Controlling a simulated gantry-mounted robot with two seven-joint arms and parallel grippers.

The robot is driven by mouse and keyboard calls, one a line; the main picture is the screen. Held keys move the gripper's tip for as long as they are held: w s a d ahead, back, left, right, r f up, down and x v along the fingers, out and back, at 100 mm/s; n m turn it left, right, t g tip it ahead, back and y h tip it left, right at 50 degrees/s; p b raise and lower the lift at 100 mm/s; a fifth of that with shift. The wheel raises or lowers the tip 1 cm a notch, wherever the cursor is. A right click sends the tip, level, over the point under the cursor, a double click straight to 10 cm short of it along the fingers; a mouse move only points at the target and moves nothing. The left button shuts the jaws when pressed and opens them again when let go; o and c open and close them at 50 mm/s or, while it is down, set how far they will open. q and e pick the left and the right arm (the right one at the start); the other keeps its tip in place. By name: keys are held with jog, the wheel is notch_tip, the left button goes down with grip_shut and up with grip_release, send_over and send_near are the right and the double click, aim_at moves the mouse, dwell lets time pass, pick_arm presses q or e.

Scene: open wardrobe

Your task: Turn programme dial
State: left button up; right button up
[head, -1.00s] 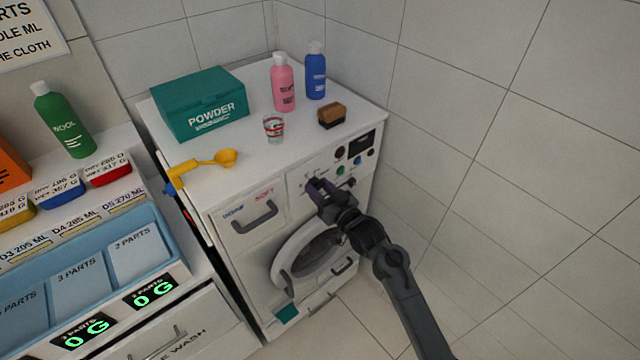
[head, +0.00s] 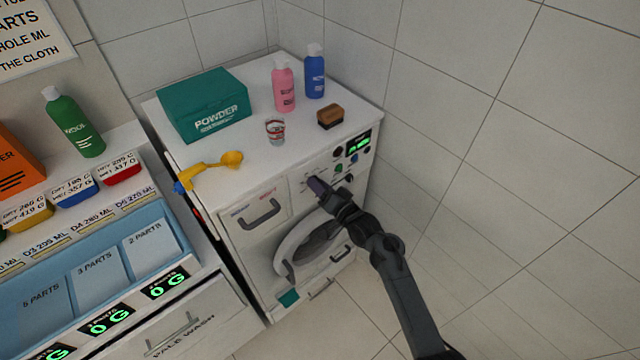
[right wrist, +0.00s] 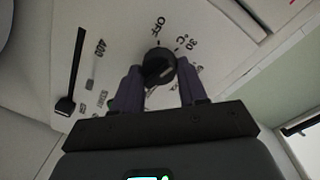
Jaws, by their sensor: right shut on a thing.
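The black round programme dial (right wrist: 158,64) shows in the right wrist view on the white control panel. OFF is printed above it and a 30 °C mark to its upper right. Where its pointer stands is hard to tell. My right gripper (right wrist: 160,82) is shut on the dial, one purple-grey finger on each side. In the head view the right gripper (head: 320,187) reaches the front panel of the white washing machine (head: 240,245) and hides the dial. The panel's display (head: 358,143) glows green. My left gripper is not in view.
A teal powder box (head: 205,105), pink bottle (head: 284,86), blue bottle (head: 315,72), small glass (head: 275,131), brown sponge (head: 330,117) and yellow scoop (head: 215,164) are on the machine top. A drawer handle (head: 260,214) and the round door (head: 305,250) are near my right arm.

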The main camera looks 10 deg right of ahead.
dwell(0.3)
jog(key=o, duration=1.1)
jog(key=shift+c, duration=0.2)
jog(key=shift+s, duration=0.1)
jog(key=p+v, duration=0.1)
jog(key=v, duration=0.9)
jog(key=shift+s+p, duration=0.3)
jog(key=shift+d, duration=0.15)
